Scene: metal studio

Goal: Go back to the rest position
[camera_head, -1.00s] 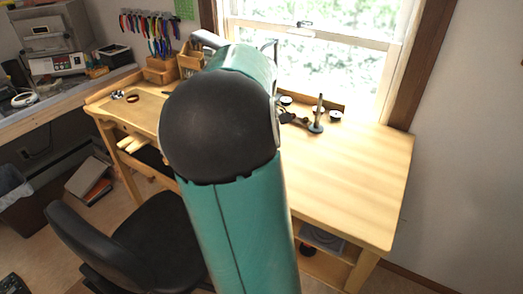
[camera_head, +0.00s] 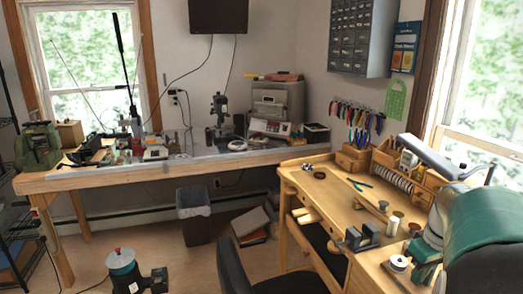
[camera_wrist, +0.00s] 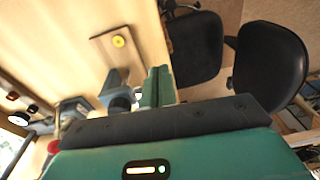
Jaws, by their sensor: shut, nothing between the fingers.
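My gripper (camera_wrist: 158,72) shows in the wrist view as two teal fingers side by side, shut with nothing between them. Behind them is the wooden workbench (camera_wrist: 80,50). In the head view my teal arm fills the lower right corner, over the right side of the same workbench (camera_head: 330,190). My gripper cannot be made out in the head view. The fingers look apart from the bench items, but their height above the bench is hard to tell.
A black chair (camera_head: 255,270) stands at the bench; it also shows in the wrist view (camera_wrist: 268,65). Small tools, spools and pliers (camera_head: 360,184) lie on the bench. A long side table (camera_head: 110,176) with equipment and a bin (camera_head: 194,218) are at left. Some floor is clear.

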